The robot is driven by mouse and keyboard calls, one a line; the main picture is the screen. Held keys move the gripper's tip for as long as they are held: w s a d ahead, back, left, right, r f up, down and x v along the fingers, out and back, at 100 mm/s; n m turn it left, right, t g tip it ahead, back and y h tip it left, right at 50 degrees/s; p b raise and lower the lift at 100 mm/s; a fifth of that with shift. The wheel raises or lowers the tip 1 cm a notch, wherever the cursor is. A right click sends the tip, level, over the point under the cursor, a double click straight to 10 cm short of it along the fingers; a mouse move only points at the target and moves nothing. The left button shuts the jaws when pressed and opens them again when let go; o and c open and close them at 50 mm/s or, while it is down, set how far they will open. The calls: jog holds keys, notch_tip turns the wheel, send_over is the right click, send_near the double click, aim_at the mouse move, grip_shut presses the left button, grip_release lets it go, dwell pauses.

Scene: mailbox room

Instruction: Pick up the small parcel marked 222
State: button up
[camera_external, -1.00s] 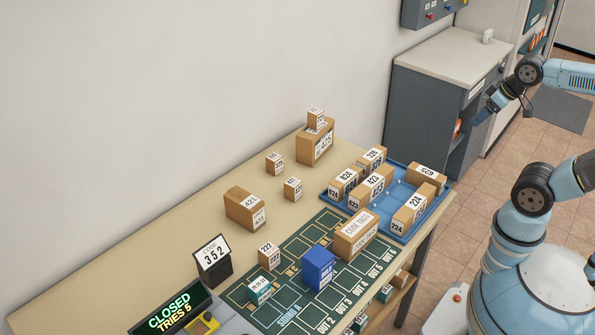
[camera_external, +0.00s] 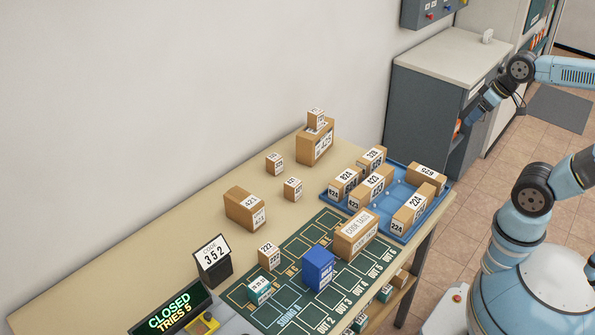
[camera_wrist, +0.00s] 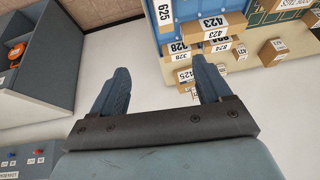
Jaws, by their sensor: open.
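The small brown parcel marked 222 (camera_external: 269,258) stands on the table at the left edge of the green sorting mat, just behind a small teal box (camera_external: 259,290). My gripper (camera_external: 462,127) is at the upper right, in front of the grey cabinet and far from the parcel. In the wrist view my gripper (camera_wrist: 160,88) has its two fingers apart with nothing between them. I cannot make out the 222 parcel in the wrist view.
A blue tray (camera_external: 399,238) holds several parcels. The code tags box (camera_external: 357,233), a blue box (camera_external: 318,268) and a code 352 stand (camera_external: 213,260) are near the parcel. A grey cabinet (camera_external: 428,110) is beyond the table.

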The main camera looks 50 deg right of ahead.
aim_at(263, 257)
jog(key=w+a+f+m+g+y, duration=0.25)
jog(key=w+a+y, duration=0.4)
jog(key=a, duration=0.85)
jog(key=w+a+f+m+g+y, duration=0.3)
jog(key=w+a, duration=0.6)
jog(key=a, duration=0.7)
jog(key=w+a+f+m+g+y, duration=0.2)
jog(key=w+a+f+m+y, duration=0.4)
jog(key=a, duration=0.9)
jog(key=w+a+f+m+t+y, duration=0.25)
jog(key=w+a+f+m, duration=0.4)
jog(key=a+f, duration=0.35)
jog(key=shift+h, duration=0.4)
jog(key=f, duration=0.3)
jog(key=a+f, duration=0.1)
jog(key=f, duration=0.2)
jog(key=shift+s+a+f, duration=0.1)
jog(key=shift+s+a, duration=0.05)
jog(key=shift+a, duration=3.7)
jog(key=c, duration=1.1)
